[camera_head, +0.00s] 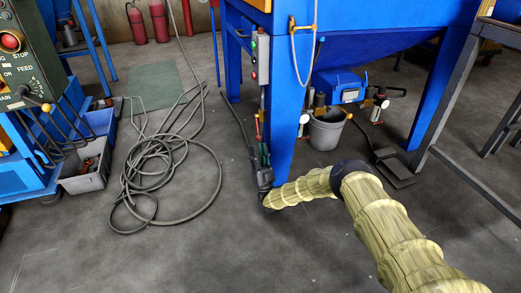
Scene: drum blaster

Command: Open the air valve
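My arm, in a pale yellow cover, reaches in from the lower right. My dark gripper (258,158) is at the front blue leg of the blaster (281,118), low down and pointing up. Its fingers are small and dark, so I cannot tell whether they are open or touching anything. A thin orange-red part (257,128) shows just above the gripper on the leg; I cannot tell whether it is the air valve's handle. Brass and dark fittings with a red knob (377,112) sit under the hopper, right of the gripper and apart from it.
A grey bucket (325,132) stands under the blue hopper. A black foot pedal (394,168) lies on the floor to the right. A coiled dark hose (165,165) covers the floor at left, beside grey and blue bins (84,172). A control panel (22,60) stands far left. Front floor is clear.

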